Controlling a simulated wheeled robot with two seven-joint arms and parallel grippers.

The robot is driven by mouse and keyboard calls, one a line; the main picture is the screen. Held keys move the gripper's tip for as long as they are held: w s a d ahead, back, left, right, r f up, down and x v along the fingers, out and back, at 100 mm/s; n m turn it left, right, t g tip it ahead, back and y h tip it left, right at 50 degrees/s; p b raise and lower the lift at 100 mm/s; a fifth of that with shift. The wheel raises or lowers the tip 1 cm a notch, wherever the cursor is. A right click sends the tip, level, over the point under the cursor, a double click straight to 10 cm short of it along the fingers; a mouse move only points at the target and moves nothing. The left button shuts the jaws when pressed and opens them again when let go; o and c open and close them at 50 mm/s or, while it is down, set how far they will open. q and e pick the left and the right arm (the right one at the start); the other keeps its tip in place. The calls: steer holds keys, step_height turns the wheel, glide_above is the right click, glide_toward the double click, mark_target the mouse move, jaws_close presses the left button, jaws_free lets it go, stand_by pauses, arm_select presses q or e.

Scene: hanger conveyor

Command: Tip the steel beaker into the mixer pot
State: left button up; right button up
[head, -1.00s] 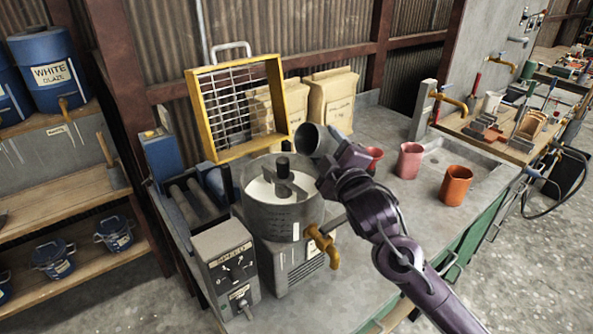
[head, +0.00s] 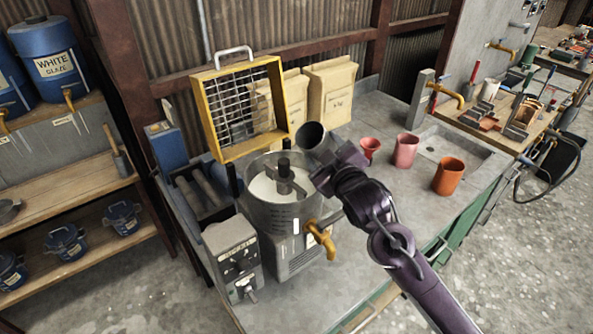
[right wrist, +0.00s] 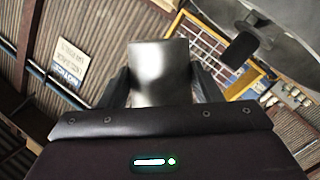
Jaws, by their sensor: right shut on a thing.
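The steel beaker (head: 311,137) is held in my right gripper (head: 325,155) above the right rim of the mixer pot. It is tilted, with its dark open mouth facing up and to the left. In the right wrist view the beaker (right wrist: 159,75) sits between the two dark fingers. Its contents cannot be seen. The mixer pot (head: 283,217) is a round grey metal drum with white material inside and a dark stirrer shaft in the middle. My left gripper is not in view.
A yellow-framed sieve (head: 202,115) stands behind the pot. A speed control box (head: 232,262) is at its front left, and a brass tap (head: 322,240) at its front.

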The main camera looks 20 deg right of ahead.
steer(key=p, duration=0.1)
steer(key=m+p, duration=0.1)
steer(key=p, duration=0.1)
steer(key=shift+a+r+m+g, duration=0.15)
steer(key=shift+r+m+g, duration=0.05)
steer(key=shift+m+g, duration=0.1)
steer(key=shift+a+f+m+y+p, duration=0.1)
steer(key=shift+m+y+p, duration=0.25)
steer(key=shift+p, duration=0.2)
steer(key=shift+s+a+f+m+g+b, duration=0.15)
steer(key=shift+f+m+g+b, duration=0.15)
steer(key=shift+m, duration=0.15)
steer(key=shift+a+m+y, duration=0.1)
steer(key=shift+m+y, duration=0.15)
steer(key=shift+m, duration=0.15)
steer(key=shift+s+a+f+m+g+y, duration=0.25)
steer(key=shift+a+m+g, duration=0.3)
steer(key=shift+m, duration=0.35)
steer(key=shift+d, duration=0.1)
